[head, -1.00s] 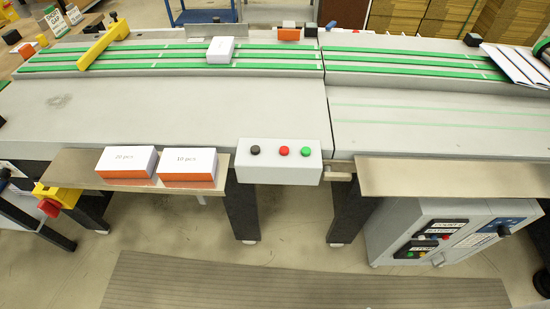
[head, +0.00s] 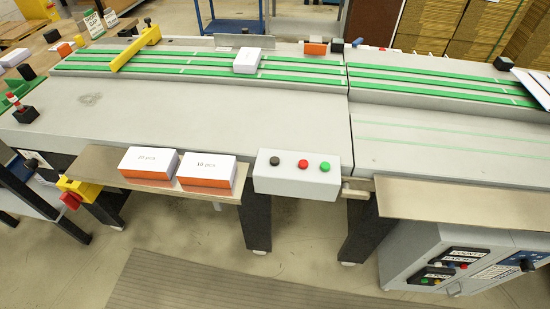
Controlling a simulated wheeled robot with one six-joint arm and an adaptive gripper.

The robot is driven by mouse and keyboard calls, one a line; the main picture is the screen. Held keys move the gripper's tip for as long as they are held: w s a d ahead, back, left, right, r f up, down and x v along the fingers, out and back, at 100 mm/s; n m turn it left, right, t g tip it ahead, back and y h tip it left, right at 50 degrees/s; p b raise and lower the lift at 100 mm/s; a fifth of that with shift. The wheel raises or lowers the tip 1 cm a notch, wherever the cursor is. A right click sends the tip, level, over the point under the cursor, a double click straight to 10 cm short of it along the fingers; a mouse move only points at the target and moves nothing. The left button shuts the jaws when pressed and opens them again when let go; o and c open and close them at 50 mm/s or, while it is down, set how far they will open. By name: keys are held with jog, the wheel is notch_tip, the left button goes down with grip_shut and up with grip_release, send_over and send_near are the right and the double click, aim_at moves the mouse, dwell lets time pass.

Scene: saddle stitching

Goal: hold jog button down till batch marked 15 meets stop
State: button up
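A grey control box (head: 297,174) on the front edge of the machine carries a black button (head: 275,161), a red button (head: 303,164) and a green button (head: 325,166). Which one is the jog button cannot be read. A white batch (head: 247,61) lies on the green belts (head: 205,73); its marking is not legible. A yellow bar (head: 135,46) crosses the belts to its left, apart from it. My gripper is not in view.
A metal shelf (head: 455,203) juts out right of the control box, above a grey cabinet with buttons (head: 450,262). A red-topped post (head: 20,108) stands at the far left. Grey matting (head: 200,282) covers the floor in front.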

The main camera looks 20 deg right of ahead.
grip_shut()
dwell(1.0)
